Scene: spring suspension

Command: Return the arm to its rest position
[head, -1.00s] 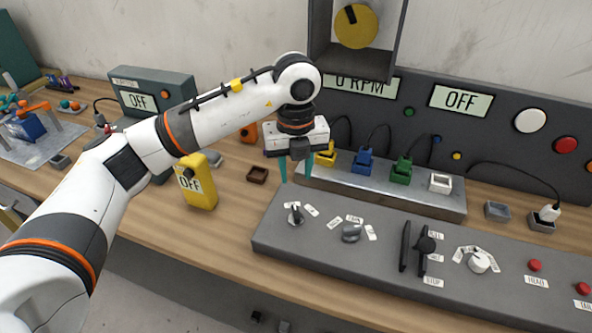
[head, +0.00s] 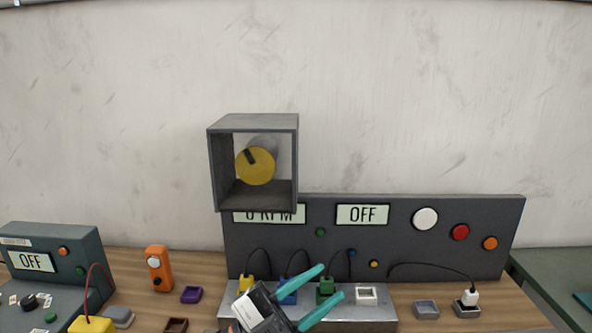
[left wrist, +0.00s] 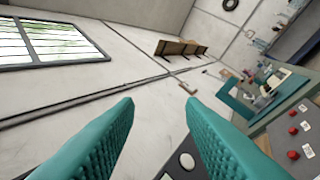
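My left gripper (head: 332,281) is at the bottom middle of the head view, with its two teal fingers spread and pointing up and right. It appears in front of the metal block (head: 365,310) with the coloured plugs and covers part of it. In the left wrist view the fingers of the left gripper (left wrist: 160,100) stand apart with nothing between them. Most of the left arm is below the head view. My right gripper is in neither view.
A dark panel (head: 390,260) with an OFF display stands behind the block. A grey open box (head: 223,170) with a yellow disc (head: 256,166) rises above it. An orange device (head: 159,268) stands at left, beside a dark OFF unit (head: 75,250). The wall above is bare.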

